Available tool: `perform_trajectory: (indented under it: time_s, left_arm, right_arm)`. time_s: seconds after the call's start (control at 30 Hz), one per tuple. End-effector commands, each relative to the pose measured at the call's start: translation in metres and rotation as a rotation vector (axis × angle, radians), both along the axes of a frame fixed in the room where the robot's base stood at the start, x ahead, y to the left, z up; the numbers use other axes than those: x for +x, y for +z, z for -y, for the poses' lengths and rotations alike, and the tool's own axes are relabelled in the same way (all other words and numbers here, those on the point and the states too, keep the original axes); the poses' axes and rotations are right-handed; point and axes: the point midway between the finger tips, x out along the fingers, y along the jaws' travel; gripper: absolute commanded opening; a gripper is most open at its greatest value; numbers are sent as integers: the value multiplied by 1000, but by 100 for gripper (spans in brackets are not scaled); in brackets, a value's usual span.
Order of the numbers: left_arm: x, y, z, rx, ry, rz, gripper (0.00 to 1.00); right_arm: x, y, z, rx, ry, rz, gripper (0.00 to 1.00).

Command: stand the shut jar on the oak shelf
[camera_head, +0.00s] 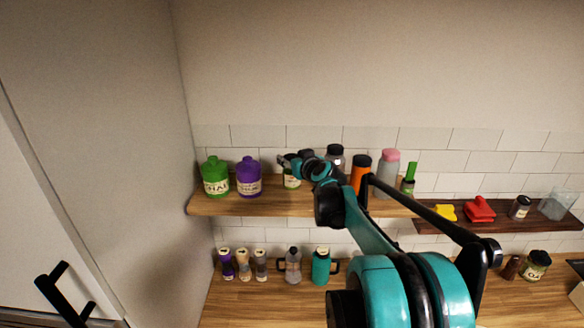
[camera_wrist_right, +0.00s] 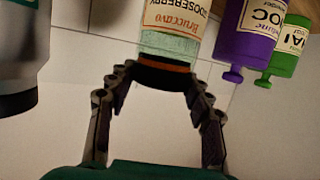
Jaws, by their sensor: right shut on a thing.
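The shut jar (camera_wrist_right: 170,45) has a pale green glass body, a Gooseberry label and a dark lid with an orange-brown band. My right gripper (camera_wrist_right: 163,80) is shut on it at the lid end. In the head view the jar (camera_head: 291,182) shows just below my right gripper (camera_head: 289,163), partly hidden by it. It looks upright at the oak shelf (camera_head: 270,206), right of the purple canister. I cannot tell whether its base touches the board. My left gripper is not in view.
A purple canister (camera_head: 248,178) and a green canister (camera_head: 215,178) stand left of the jar. An orange bottle (camera_head: 360,170) and a pink-capped bottle (camera_head: 387,175) stand to its right, near my arm. A darker shelf (camera_head: 500,222) is at right. Shakers and bottles stand on the counter (camera_head: 260,302) below.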

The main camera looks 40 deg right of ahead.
Motion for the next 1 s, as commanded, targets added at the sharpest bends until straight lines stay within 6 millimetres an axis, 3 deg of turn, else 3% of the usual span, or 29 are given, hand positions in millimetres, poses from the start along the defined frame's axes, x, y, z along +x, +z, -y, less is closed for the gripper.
perform_trajectory:
  time_s: [0.27,0.67,0.7,0.77,1.0]
  left_arm:
    - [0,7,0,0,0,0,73]
    - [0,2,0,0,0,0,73]
    - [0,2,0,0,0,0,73]
    - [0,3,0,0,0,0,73]
    - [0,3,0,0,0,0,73]
  right_arm:
    - [0,-34,0,0,-1,1,0]
    - [0,-41,0,0,-1,0,0]
    - [0,-42,0,0,0,0,56]
    - [0,-41,0,0,0,0,71]
    - [-1,-40,0,0,0,0,71]
